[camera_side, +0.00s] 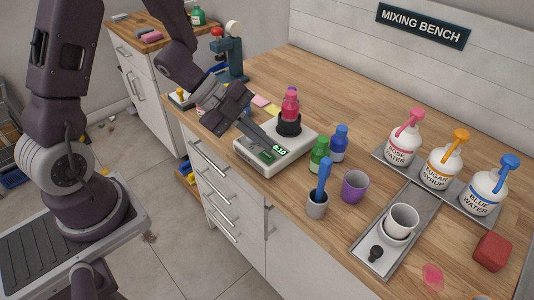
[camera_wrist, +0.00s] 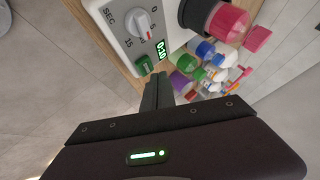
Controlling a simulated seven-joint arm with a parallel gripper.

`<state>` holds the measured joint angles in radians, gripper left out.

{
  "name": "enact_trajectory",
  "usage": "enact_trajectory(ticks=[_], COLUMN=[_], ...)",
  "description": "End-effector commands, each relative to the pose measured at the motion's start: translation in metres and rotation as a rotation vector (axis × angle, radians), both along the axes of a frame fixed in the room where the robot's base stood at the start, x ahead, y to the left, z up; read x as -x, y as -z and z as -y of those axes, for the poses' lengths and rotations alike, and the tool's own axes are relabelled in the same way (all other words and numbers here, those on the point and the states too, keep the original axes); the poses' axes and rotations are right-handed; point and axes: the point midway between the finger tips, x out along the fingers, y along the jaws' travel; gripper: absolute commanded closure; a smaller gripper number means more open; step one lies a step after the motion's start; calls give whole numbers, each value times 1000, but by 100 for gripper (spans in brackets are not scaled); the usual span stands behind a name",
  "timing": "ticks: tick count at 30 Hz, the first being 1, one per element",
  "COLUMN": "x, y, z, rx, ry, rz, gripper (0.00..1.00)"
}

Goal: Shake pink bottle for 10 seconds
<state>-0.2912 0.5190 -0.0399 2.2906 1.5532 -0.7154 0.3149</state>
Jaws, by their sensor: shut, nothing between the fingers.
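The pink bottle (camera_side: 290,103) stands upright in the black cup holder (camera_side: 289,125) on a white shaker (camera_side: 303,143). In the wrist view the pink bottle (camera_wrist: 228,22) is at the top right. The shaker's dial (camera_wrist: 143,24) is marked SEC, and its green display (camera_wrist: 161,50) reads 0:10. A green button (camera_wrist: 145,65) sits below the dial. My gripper (camera_side: 268,148) is shut and empty, its fingertips close to the shaker's front face by the button. In the wrist view its fingertips (camera_wrist: 158,80) appear just beside the button; I cannot tell whether they touch it.
A green bottle (camera_side: 319,155) and a blue bottle (camera_side: 339,143) stand right of the shaker. A grey cup (camera_side: 316,207) with a blue tool and a purple cup (camera_side: 355,186) are nearer the front edge. Several pump bottles stand on a tray (camera_side: 466,199) farther right.

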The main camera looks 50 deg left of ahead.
Motion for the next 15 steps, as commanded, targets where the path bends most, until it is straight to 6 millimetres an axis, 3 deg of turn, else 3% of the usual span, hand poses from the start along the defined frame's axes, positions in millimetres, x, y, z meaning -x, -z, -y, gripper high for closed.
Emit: enact_trajectory(ticks=[15], x=[0], y=[8], z=[0], rx=[0], ry=[0], rz=[0], gripper=[100])
